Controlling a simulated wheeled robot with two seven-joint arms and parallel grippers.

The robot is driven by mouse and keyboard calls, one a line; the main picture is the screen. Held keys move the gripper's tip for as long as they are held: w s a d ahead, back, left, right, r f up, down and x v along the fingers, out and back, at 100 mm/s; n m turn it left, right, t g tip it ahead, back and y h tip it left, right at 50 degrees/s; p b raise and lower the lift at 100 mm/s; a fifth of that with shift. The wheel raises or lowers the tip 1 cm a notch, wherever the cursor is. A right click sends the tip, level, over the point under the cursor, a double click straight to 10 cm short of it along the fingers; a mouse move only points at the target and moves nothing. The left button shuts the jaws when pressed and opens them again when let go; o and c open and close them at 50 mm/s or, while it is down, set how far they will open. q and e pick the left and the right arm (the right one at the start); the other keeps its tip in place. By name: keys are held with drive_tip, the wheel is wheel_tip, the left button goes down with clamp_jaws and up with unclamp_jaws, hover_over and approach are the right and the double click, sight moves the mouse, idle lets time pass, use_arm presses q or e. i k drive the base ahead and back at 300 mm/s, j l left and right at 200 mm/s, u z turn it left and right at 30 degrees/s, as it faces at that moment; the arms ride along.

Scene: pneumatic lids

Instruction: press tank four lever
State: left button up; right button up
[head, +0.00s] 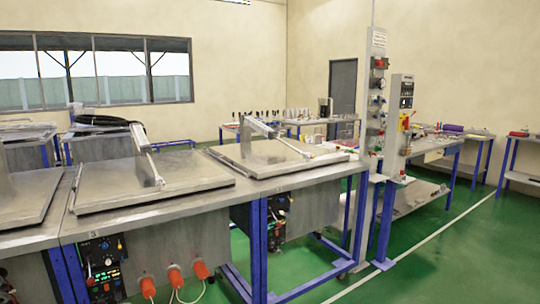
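The nearer lid (155,178) lies above a front marked 3. The farther lid (278,155) lies on the bench to its right, with a small panel (278,208) below its edge. Each lid has a slanted metal arm on top. A grey control box (401,92) with a small dark display stands on a post at the right. I cannot make out which part is the tank four lever. Neither of my grippers is in view.
A metal bench (120,228) with blue legs runs across the left and middle. Orange fittings (175,277) stick out of its front. A post with several valves (378,100) stands right of it. Green floor (440,265) is clear at the right front.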

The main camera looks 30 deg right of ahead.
sight(279, 224)
drive_tip(key=i+l, duration=0.25)
drive_tip(key=l, duration=0.25)
drive_tip(key=i+l, duration=0.25)
drive_tip(key=l, duration=0.2)
drive_tip(key=i+l, duration=0.25)
drive_tip(key=l, duration=0.25)
drive_tip(key=i+l, duration=0.25)
drive_tip(key=l, duration=0.2)
drive_tip(key=i+l, duration=0.25)
drive_tip(key=l, duration=0.25)
drive_tip(key=i+l, duration=0.25)
drive_tip(key=l, duration=0.2)
drive_tip(key=i+l, duration=0.25)
drive_tip(key=l, duration=0.25)
drive_tip(key=i+l, duration=0.3)
drive_tip(key=l, duration=0.15)
